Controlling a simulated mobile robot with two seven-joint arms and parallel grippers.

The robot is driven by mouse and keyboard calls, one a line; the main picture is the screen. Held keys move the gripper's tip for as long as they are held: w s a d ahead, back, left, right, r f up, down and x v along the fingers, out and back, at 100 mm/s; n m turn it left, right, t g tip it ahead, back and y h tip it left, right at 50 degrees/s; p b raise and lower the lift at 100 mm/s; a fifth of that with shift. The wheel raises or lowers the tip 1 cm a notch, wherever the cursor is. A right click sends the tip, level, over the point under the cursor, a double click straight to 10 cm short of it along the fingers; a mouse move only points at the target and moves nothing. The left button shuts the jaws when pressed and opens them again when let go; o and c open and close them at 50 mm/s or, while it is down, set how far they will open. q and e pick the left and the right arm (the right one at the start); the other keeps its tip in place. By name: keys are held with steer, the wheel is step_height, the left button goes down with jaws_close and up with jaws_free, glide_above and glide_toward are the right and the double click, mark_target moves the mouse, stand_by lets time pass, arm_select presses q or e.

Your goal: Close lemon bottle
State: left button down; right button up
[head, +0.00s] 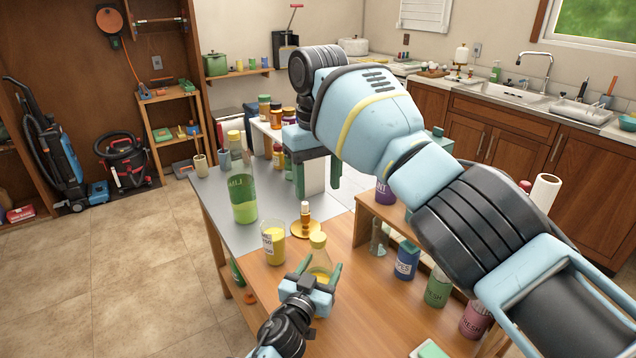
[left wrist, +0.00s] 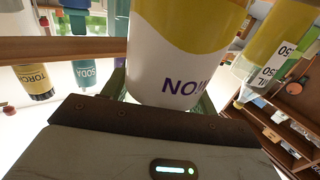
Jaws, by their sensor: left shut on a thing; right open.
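The lemon bottle (head: 319,258) stands at the near side of the table, with a clear neck and yellow contents. A round yellow cap (head: 318,239) shows at its top; I cannot tell whether it is seated. My left gripper (head: 321,272) is shut on the bottle's body, its green fingers on either side. In the left wrist view the bottle's yellow and white label (left wrist: 180,70) fills the middle, its lettering partly cut off. My right gripper (head: 318,180) is open, pointing down farther back, above and behind the bottle. A pale block shows between or behind its fingers.
A yellow-filled beaker (head: 273,243) and a small amber bottle (head: 306,214) on a yellow dish stand close behind the lemon bottle. A tall green bottle (head: 242,190) is farther left. A wooden shelf with jars (head: 407,259) borders the right. Bare wood lies in front.

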arm_select(q)
steer(key=shift+c, duration=1.8)
jaws_free()
steer(key=shift+s+a, duration=0.15)
steer(key=shift+s, duration=0.2)
steer(key=p+v, duration=0.1)
steer(key=v, duration=0.6)
arm_select(e)
steer(key=shift+t, duration=0.3)
steer(key=shift+s+r, duration=0.2)
steer(key=shift+r, duration=0.9)
steer(key=shift+s+r, duration=0.2)
steer(key=shift+r, duration=0.9)
arm_select(q)
steer(key=shift+s+f, duration=0.1)
steer(key=shift+f, duration=0.05)
arm_select(e)
steer(key=shift+f, duration=0.1)
